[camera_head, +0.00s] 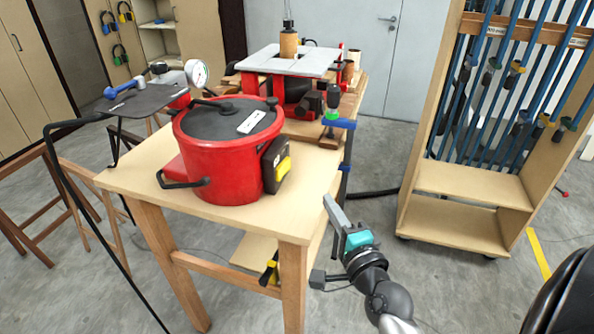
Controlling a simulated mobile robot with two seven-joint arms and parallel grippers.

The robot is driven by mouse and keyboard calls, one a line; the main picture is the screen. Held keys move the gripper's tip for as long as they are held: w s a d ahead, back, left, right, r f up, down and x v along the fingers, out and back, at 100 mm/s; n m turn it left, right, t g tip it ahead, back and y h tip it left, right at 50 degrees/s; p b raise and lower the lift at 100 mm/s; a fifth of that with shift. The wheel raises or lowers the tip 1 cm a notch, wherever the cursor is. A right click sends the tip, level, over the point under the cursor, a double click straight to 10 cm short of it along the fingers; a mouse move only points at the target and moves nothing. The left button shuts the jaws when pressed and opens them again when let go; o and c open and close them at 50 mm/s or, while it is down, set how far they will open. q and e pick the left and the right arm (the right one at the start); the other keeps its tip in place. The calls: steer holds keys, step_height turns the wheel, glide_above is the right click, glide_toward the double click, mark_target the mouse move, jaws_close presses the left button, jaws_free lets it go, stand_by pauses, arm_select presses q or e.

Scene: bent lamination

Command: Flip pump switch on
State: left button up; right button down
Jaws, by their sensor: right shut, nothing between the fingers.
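A red pot-shaped vessel (222,170) with a dark lid stands on the wooden table. A black box (270,163) is fixed to its right side, with a yellow part (284,167) on it that looks like the pump switch; I cannot tell its position. My right gripper (330,204) is shut and empty, just off the table's right edge. It is right of and lower in the picture than the yellow part, clearly apart from it. My left gripper is not in view.
The wooden table (235,219) has bare top in front of the vessel. A blue clamp (339,123) grips its right edge, near a red machine with a grey top (290,60). A wooden clamp rack (455,232) stands at right, with grey floor between.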

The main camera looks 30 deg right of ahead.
mark_target(290, 163)
steer(key=x, duration=0.5)
steer(key=shift+w+d+r, duration=0.1)
steer(key=shift+w, duration=0.05)
steer(key=x, duration=0.5)
steer(key=shift+w+a, duration=0.7)
steer(key=shift+w, duration=0.25)
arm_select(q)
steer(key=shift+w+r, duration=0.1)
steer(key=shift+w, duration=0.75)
arm_select(e)
steer(key=shift+w+a, duration=0.4)
steer(key=shift+w, duration=0.15)
steer(key=shift+w+n+y+b, duration=0.3)
steer(key=shift+n+y+b, duration=0.15)
steer(key=shift+n+y, duration=0.15)
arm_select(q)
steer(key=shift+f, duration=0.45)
